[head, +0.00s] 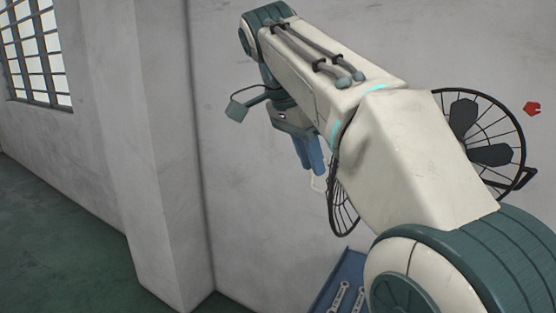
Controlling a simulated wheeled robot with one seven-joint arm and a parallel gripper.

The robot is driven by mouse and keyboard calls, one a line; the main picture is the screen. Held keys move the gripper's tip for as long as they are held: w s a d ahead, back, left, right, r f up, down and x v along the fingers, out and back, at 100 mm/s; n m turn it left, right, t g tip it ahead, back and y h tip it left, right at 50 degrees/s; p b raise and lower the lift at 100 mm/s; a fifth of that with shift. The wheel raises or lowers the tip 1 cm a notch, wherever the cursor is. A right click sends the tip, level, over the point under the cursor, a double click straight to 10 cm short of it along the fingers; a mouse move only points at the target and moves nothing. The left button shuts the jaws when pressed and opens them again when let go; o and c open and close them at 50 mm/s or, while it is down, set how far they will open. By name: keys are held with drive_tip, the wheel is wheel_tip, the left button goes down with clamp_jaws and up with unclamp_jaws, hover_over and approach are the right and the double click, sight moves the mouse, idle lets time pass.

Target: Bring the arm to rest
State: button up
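My arm, white with dark teal joints, rises from the lower right and reaches to the upper left, bent at the top. My gripper (311,168) hangs down from the wrist in front of the grey wall. Its blue fingers show side by side, partly overlapping from this angle, so the gap between them is unclear. A small pale piece (318,184) shows just at the fingertips; I cannot tell whether it is held or behind them.
A blue surface (351,264) with wrench-like tools (340,296) lies below. A black wire-guarded fan (466,117) is at the right, partly behind my arm. Another round wire guard (341,207) is near the gripper. A wall pillar (165,150) and green floor (60,240) are left.

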drive_tip(key=s+d+f+n+y+b, duration=0.1)
drive_tip(key=s+d+f+n+b, duration=0.1)
drive_tip(key=f, duration=0.9)
drive_tip(key=s+d+f+n+t+y+b, duration=0.1)
drive_tip(key=s+d+f+n, duration=0.3)
drive_tip(key=s+f, duration=0.5)
drive_tip(key=s+d+f+n+t+y+b, duration=0.1)
drive_tip(key=s+f+n, duration=0.4)
drive_tip(key=f, duration=0.9)
drive_tip(key=shift+s+d+n+y+b, duration=0.35)
drive_tip(key=shift+d+n+b, duration=0.45)
drive_tip(key=shift+d, duration=0.4)
drive_tip(key=shift+a, duration=0.1)
